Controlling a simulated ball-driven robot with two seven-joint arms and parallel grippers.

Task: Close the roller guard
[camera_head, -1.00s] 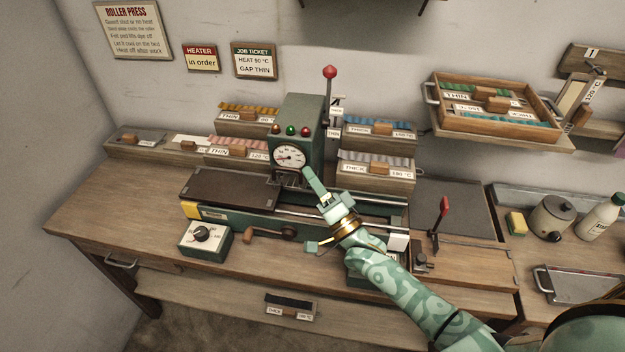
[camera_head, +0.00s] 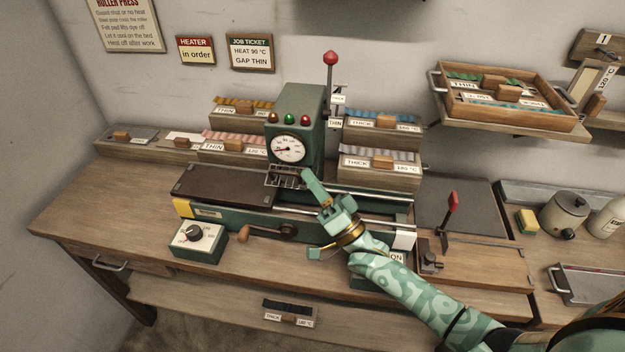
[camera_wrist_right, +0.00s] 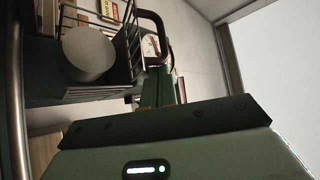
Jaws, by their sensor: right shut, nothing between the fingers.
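The roller press (camera_head: 300,110) stands on the bench with a round gauge on its front. The roller guard, a dark barred cage (camera_head: 284,177), sits below the gauge. The wrist view shows its bars (camera_wrist_right: 128,45) beside a pale grey cylinder, which looks like the roller (camera_wrist_right: 88,54). My right gripper (camera_head: 307,174) is shut and empty, its tip at the guard's right end. In the wrist view its fingers (camera_wrist_right: 165,88) point toward the guard's curved tube. I cannot tell whether they touch it. How far the guard is open is unclear. My left gripper is out of view.
A dark flat bed (camera_head: 222,186) extends left of the guard, and shiny rails run right under my arm. A dial box (camera_head: 198,240) and a crank (camera_head: 262,232) are in front. A red-knobbed lever (camera_head: 330,60) rises behind. Tape racks (camera_head: 382,165) flank the press.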

